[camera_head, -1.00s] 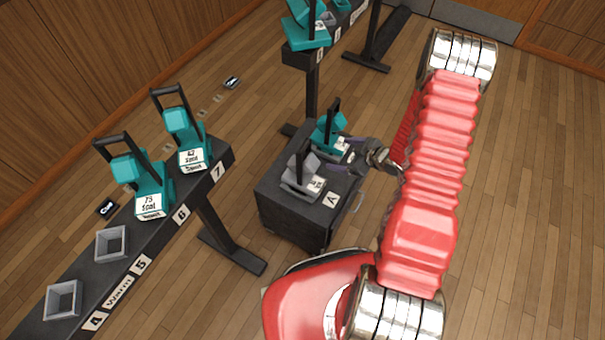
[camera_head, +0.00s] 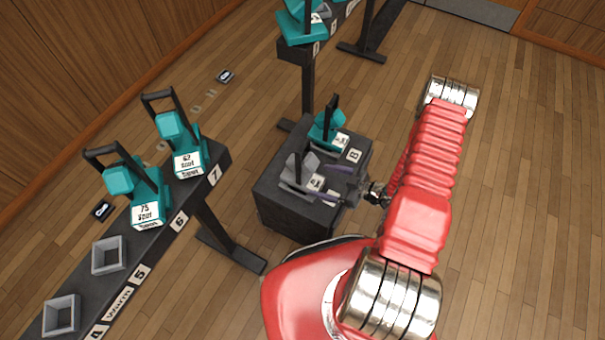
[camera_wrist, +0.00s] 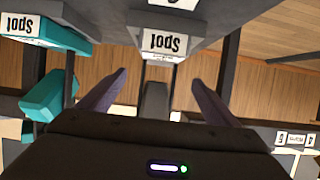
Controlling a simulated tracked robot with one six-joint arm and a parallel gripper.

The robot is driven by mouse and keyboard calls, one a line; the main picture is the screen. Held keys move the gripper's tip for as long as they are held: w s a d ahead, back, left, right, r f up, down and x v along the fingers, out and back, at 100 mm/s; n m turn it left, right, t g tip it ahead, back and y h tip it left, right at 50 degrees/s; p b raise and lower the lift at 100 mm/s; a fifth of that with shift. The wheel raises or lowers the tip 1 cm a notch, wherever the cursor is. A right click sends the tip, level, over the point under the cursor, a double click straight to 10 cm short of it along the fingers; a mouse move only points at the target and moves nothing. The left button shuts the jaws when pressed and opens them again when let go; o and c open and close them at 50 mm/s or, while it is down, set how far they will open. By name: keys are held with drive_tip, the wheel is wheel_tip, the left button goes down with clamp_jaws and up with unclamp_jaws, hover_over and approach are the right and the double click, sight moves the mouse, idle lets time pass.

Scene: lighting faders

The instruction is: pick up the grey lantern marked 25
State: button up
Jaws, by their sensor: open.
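The grey lantern (camera_head: 299,167) stands on the dark cart (camera_head: 285,212), with a dark upright handle and a white label whose number I cannot read in the head view. My gripper (camera_head: 318,182) is open, at the lantern's right side, close over its label. In the wrist view the grey lantern (camera_wrist: 190,18) is upside down at the top, its label reading "Spot"; its number is out of sight. My gripper's two fingers (camera_wrist: 158,92) are apart there, with a dark grey bar showing between them. I cannot tell whether they touch the lantern.
A teal lantern (camera_head: 325,131) stands behind the grey one on the same cart; it also shows in the wrist view (camera_wrist: 50,97). A dark rail (camera_head: 155,240) at left holds two teal lanterns and empty grey sockets. Another rail (camera_head: 322,47) stands behind. Floor at right is open.

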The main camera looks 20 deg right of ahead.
sight(305, 178)
drive_tip(key=x, duration=0.8)
drive_tip(key=shift+w+a+f, duration=0.15)
drive_tip(key=shift+a, duration=0.1)
drive_tip(key=shift+w, duration=0.1)
drive_tip(key=shift+f+x, duration=0.1)
drive_tip(key=shift+x, duration=1.2)
drive_tip(key=shift+f+x, duration=0.15)
drive_tip(key=shift+x, duration=1.1)
drive_tip(key=shift+d, duration=0.1)
drive_tip(key=shift+c, duration=0.6)
drive_tip(key=c, duration=1.8)
